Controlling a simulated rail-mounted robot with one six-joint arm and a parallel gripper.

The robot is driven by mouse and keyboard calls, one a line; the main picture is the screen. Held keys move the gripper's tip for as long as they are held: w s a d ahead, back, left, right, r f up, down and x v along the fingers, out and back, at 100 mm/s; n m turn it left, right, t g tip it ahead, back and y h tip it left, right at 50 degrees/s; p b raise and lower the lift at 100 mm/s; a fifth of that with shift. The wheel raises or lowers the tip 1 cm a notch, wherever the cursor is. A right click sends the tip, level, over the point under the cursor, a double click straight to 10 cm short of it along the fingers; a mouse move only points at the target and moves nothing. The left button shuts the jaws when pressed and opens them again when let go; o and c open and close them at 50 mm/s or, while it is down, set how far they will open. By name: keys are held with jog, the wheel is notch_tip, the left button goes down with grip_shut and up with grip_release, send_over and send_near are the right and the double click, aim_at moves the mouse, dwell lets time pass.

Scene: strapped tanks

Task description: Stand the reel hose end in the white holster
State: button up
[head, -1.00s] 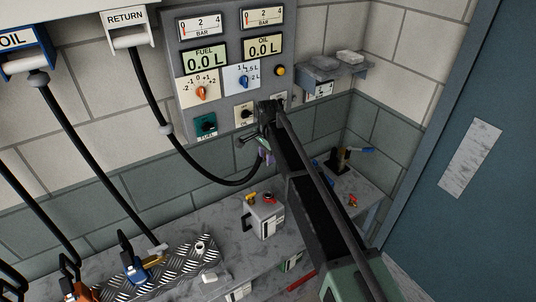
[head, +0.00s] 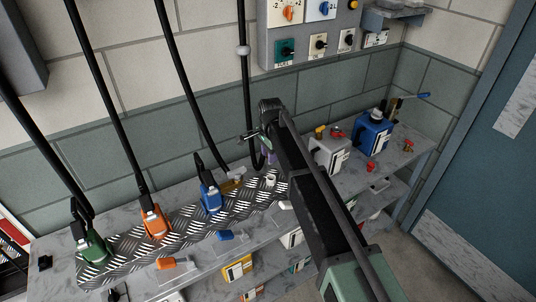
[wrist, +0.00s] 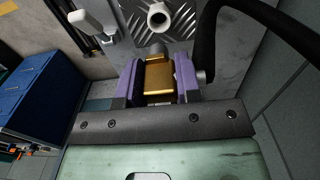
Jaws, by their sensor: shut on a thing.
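My gripper (wrist: 158,85) is shut on the brass hose end (wrist: 159,78), with a purple finger on each side. The hose end's grey tip points toward the top of the wrist view. The white holster (wrist: 157,15) is a round open cup just beyond that tip, with a visible gap between them in the picture. In the head view my gripper (head: 267,152) is above and behind the white holster (head: 271,181), which stands on the tread plate (head: 180,240). The black hose (head: 246,100) hangs down and loops to my gripper. The hose end is mostly hidden there.
Green (head: 91,246), orange (head: 155,224) and blue (head: 210,200) nozzles stand along the plate to the left. A white piece (head: 285,204) lies near the bench's front. The wall is close behind.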

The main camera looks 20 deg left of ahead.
jog(key=shift+w+d+f, duration=0.1)
jog(key=shift+w+d, duration=0.05)
jog(key=shift+w, duration=0.05)
notch_tip(320, 180, down, 6)
jog(key=b, duration=0.6)
jog(key=shift+f+b, duration=1.55)
jog(key=shift+b, duration=0.1)
dwell(0.8)
jog(key=o, duration=1)
jog(key=shift+r, duration=0.2)
notch_tip(320, 180, up, 11)
jog(key=p, duration=1.1)
jog(key=shift+f, duration=0.25)
